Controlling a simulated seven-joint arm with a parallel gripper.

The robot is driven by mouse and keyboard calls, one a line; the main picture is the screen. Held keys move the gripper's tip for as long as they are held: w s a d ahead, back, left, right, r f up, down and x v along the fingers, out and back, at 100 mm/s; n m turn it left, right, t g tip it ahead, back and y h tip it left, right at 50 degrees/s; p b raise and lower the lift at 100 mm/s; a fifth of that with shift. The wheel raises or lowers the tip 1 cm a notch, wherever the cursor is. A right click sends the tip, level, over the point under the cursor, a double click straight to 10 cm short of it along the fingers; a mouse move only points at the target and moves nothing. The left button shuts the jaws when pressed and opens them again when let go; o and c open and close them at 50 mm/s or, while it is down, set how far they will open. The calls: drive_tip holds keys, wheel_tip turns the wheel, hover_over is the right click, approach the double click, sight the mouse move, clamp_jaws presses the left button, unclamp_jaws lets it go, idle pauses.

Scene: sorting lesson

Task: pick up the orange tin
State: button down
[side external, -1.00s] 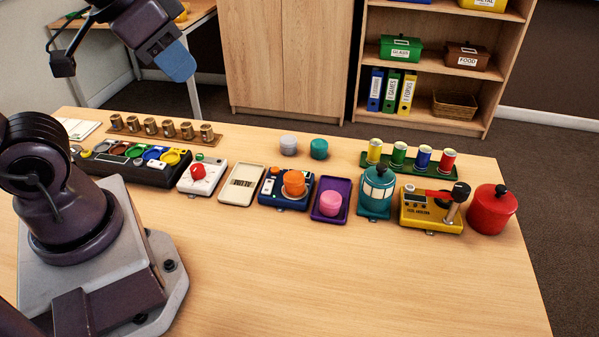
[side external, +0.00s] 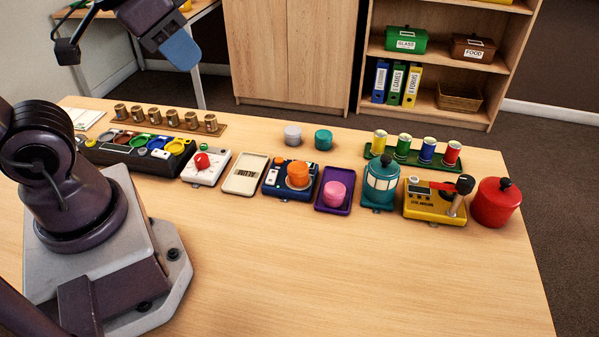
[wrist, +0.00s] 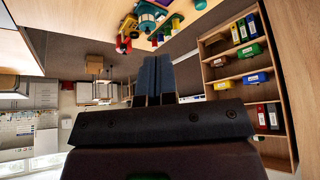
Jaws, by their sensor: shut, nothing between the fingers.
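The orange tin (side external: 298,174) is a short round tin. It stands on a blue device (side external: 277,188) with white parts, near the middle of the table row. My gripper (side external: 182,48) is at the upper left in the side external view, high above the table's far left edge and well away from the tin. In the wrist view, its two dark blue fingers (wrist: 155,80) lie together with nothing between them. I cannot make out the orange tin in the wrist view.
A cream tray (side external: 245,175) is left of the blue device and a purple tray with a pink tin (side external: 335,193) is right of it. Grey (side external: 292,136) and teal (side external: 323,140) tins stand behind. The table's front (side external: 350,275) is clear.

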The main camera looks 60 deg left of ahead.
idle(0.3)
drive_tip(key=shift+c, duration=2.1)
unclamp_jaws()
drive_tip(key=n+g+y, duration=0.1)
drive_tip(key=n+g, duration=0.4)
drive_tip(key=n, duration=1.1)
approach(298, 167)
drive_tip(key=f, duration=0.7)
drive_tip(key=a+f, duration=0.1)
drive_tip(key=f, duration=0.2)
drive_tip(key=shift+w+f, duration=0.3)
drive_tip(key=shift+f, duration=0.1)
